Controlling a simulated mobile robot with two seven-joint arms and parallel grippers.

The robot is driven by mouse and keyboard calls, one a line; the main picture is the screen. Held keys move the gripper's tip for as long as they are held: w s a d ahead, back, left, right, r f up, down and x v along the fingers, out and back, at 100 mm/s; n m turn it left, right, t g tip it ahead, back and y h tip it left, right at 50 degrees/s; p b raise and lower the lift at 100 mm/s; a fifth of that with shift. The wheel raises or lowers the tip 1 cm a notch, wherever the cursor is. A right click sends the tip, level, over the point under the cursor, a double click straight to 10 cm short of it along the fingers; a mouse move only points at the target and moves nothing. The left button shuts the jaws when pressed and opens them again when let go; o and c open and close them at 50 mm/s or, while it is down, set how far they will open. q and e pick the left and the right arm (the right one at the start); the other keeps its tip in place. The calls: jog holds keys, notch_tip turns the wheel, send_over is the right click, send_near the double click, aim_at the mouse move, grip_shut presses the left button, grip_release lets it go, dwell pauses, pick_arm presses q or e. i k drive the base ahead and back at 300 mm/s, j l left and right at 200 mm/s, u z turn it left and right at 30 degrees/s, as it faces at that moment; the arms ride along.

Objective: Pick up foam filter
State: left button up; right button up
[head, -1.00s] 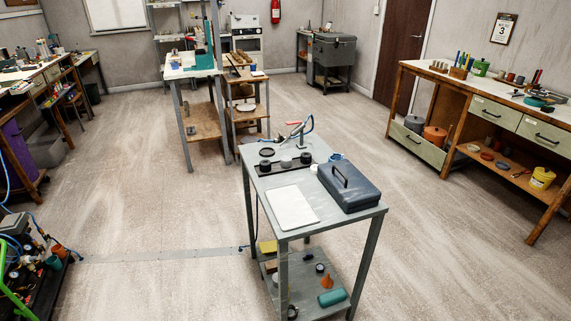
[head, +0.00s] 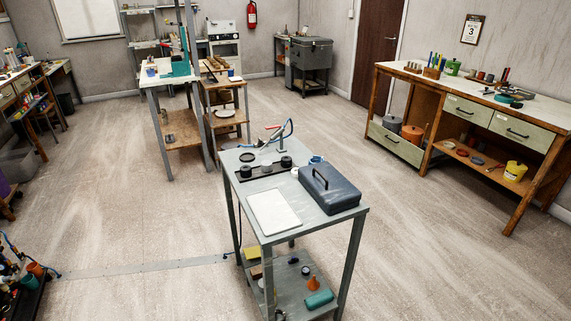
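I cannot tell for certain which thing is the foam filter. On the grey metal table (head: 238,205) in the middle, a black strip (head: 262,173) bears small round dark and grey pieces, such as a black piece (head: 286,161) at its right end. A yellow block (head: 252,253) lies on the table's lower shelf, beside a brown block (head: 256,271). Both of my grippers are out of view.
A blue-grey case (head: 332,188) and a white tray (head: 273,211) are on the grey table. A teal roll (head: 319,299) lies on its lower shelf. A wooden workbench (head: 460,135) stands at right. Open floor (head: 140,225) surrounds the table.

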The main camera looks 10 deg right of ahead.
aim_at(266, 166)
jog(key=i+j+z, duration=0.1)
jog(key=z, duration=0.35)
jog(key=i+j+z, duration=0.1)
jog(key=z, duration=0.3)
jog(key=j+z, duration=0.2)
jog(key=z, duration=0.25)
jog(key=i+j+z, duration=0.1)
jog(key=z, duration=0.35)
jog(key=j, duration=0.1)
